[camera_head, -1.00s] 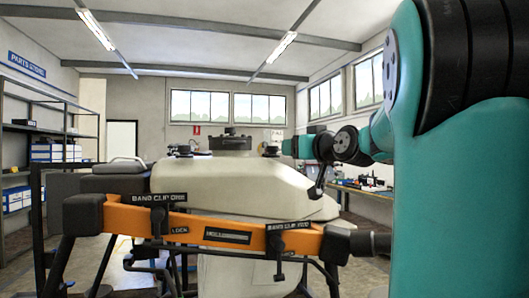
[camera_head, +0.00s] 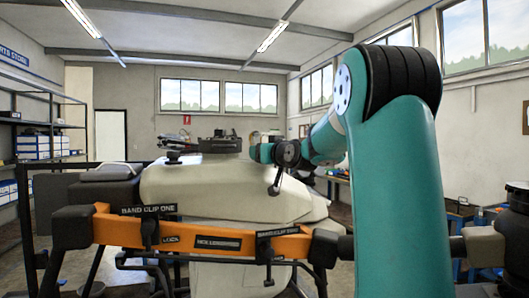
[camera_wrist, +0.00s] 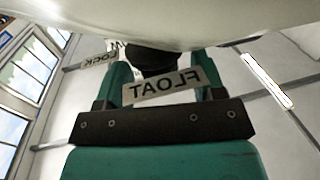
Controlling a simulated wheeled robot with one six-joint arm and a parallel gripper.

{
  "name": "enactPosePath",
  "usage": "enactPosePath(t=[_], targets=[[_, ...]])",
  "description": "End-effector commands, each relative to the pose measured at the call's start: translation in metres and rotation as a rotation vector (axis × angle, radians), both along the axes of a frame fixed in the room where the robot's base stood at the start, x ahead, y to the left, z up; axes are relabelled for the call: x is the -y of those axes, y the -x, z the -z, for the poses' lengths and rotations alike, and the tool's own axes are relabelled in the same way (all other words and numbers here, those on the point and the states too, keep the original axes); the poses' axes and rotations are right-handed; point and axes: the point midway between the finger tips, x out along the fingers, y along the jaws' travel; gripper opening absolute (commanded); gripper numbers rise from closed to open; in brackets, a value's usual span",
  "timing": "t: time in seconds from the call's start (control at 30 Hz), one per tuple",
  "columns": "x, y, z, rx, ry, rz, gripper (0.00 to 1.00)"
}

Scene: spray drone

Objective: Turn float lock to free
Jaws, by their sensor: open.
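In the wrist view, a black knob (camera_wrist: 152,60) stands between the two teal fingers of my open gripper (camera_wrist: 160,72). A pale plate reading FLOAT (camera_wrist: 170,88) shows in mirrored-looking letters between the fingers, beside the knob. A second plate reading LOCK (camera_wrist: 100,58) is partly hidden at the left finger. I cannot tell whether the fingers touch the knob. In the head view, my gripper (camera_head: 262,152) is beside the top right of the cream drone tank (camera_head: 215,185); the knob there is hidden or too small to make out.
An orange bar (camera_head: 120,229) with black clips labelled BAND CLIP ONE (camera_head: 148,210) and BAND CLIP TWO (camera_head: 278,231) crosses the drone's near side. Shelving (camera_head: 45,150) stands at the left. The tank's pale underside fills the top of the wrist view.

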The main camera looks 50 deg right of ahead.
Motion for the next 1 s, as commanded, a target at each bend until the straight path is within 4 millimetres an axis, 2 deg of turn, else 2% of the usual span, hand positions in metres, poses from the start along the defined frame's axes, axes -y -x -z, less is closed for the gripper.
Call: enactPosePath(t=[0.03,0.2,0.23,0.57,1.0], targets=[[-0.0001,0.0002,0.0,0.0,0.0,0.0,0.56],[-0.0001,0.0003,0.0,0.0,0.0,0.0,0.17],[-0.0001,0.0003,0.0,0.0,0.0,0.0,0.13],[0.0021,0.001,0.0028,0.0,-0.001,-0.042,0.13],[0.0086,0.0022,0.0026,-0.001,0.0,-0.345,0.13]])
